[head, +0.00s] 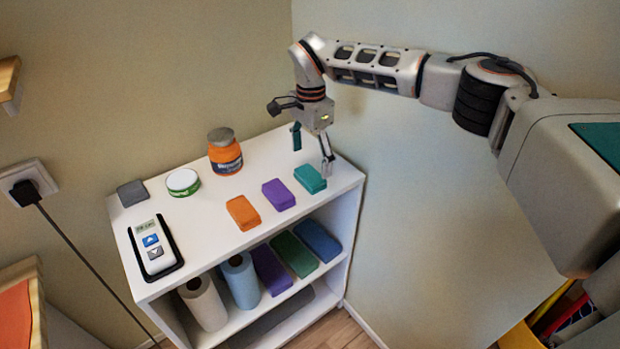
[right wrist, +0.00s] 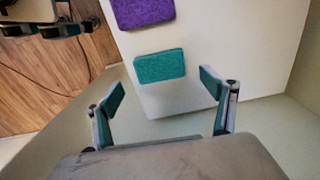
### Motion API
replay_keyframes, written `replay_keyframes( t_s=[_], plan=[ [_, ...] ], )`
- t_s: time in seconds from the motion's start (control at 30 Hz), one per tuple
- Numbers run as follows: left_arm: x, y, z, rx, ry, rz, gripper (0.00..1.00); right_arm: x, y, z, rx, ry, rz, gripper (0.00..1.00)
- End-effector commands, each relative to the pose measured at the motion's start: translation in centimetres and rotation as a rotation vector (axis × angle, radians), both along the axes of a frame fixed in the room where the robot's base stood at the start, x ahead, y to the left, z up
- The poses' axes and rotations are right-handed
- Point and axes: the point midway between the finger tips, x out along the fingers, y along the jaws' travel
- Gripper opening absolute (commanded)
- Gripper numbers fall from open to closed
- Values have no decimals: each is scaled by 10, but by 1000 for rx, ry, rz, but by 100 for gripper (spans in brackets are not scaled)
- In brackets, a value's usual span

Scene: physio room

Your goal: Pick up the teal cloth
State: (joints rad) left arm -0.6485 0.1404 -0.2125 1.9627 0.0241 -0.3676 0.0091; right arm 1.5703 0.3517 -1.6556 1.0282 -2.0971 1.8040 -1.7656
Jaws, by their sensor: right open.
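The teal cloth (head: 310,178) is a small folded block lying on the white shelf top near its right end. In the right wrist view the teal cloth (right wrist: 160,66) lies just beyond and between the fingertips, not touching them. My right gripper (head: 311,147) is open and empty, above the shelf top close to the cloth; its two spread fingers show in the right wrist view (right wrist: 165,92). My left gripper is not in the head view.
A purple cloth (head: 279,194) and an orange cloth (head: 243,212) lie left of the teal one on the shelf unit (head: 205,228). An orange jar (head: 225,152), a white-lidded tin (head: 183,182), a grey cloth (head: 132,193) and a handheld device (head: 153,248) stand further left. A wall is close on the right.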

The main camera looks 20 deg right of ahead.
Motion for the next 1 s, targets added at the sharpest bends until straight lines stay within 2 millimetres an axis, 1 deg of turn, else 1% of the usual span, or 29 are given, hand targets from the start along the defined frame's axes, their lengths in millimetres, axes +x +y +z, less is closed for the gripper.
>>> replay_keyframes(
  t_s=[0.03, 0.1, 0.23, 0.37, 0.57, 0.67, 0.7, 0.73, 1.0],
  plan=[
    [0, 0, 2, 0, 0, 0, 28, -2, 1, -8, 1, 4, 0, 83],
    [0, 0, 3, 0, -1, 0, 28, -2, 2, -19, 2, 4, 0, 83],
    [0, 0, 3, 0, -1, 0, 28, -1, 2, -35, 2, 3, -1, 83],
    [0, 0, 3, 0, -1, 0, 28, -1, 3, -42, 2, 0, 0, 83],
    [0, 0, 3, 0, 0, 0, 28, -1, 3, -42, 1, -1, 0, 83],
    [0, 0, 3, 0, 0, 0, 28, -1, 3, -42, 2, 0, 0, 60],
    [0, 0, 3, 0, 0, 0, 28, -1, 3, -42, 2, 0, 0, 50],
    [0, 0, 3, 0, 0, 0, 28, -1, 3, -42, 2, 0, 0, 43],
    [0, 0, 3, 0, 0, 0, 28, -1, 3, -42, 2, 0, 0, 42]
  ],
)
